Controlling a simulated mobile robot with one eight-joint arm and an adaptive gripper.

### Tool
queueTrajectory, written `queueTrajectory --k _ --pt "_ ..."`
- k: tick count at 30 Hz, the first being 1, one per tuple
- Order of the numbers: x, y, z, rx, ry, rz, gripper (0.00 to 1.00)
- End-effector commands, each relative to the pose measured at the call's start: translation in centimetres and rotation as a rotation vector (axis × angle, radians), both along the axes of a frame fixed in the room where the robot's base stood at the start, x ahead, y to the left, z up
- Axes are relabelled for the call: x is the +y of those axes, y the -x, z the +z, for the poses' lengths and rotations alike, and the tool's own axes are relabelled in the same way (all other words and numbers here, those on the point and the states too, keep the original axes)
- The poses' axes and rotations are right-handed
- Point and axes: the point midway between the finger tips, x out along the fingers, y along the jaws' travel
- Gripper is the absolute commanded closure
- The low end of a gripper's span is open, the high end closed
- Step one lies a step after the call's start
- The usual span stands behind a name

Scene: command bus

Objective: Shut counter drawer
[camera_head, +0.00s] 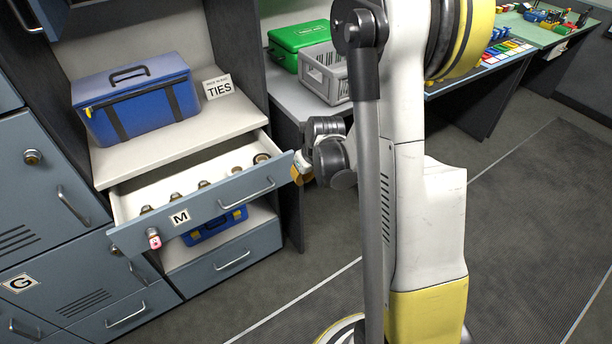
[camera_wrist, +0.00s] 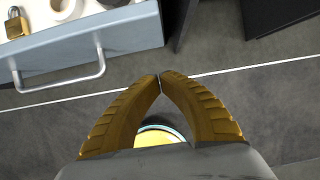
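The counter drawer (camera_head: 213,211), blue-grey with an M label and a bar handle (camera_head: 247,193), stands pulled out below a white counter. Several small round items and padlocks lie inside it. A red tag hangs at the left of its front. My gripper (camera_head: 300,173) is at the right end of the drawer front in the head view, partly hidden behind my arm. In the wrist view, the yellow-brown fingers (camera_wrist: 160,77) meet at their tips with nothing between them. The drawer front (camera_wrist: 125,38) and its handle (camera_wrist: 62,80) are left of and above the fingertips there.
A blue case (camera_head: 137,99) and a TIES sign (camera_head: 217,87) stand on the counter above. Another blue case (camera_head: 213,227) sits in the open space under the drawer. Grey lockers (camera_head: 50,190) are on the left. The floor in front is clear.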

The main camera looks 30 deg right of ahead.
Motion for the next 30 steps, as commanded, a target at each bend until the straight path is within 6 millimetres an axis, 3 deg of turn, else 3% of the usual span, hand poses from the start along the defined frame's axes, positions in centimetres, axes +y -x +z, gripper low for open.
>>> queueTrajectory --k 1,9,25,30 --pt "0.0 -0.5 -1.0 0.000 0.000 0.001 1.00" --pt "0.0 -3.7 -0.5 0.000 0.001 0.002 1.00" --pt "-0.2 -4.4 -0.3 0.000 -0.001 0.001 1.00" --pt "-0.8 -6.1 -0.3 -0.001 -0.002 -0.001 1.00"
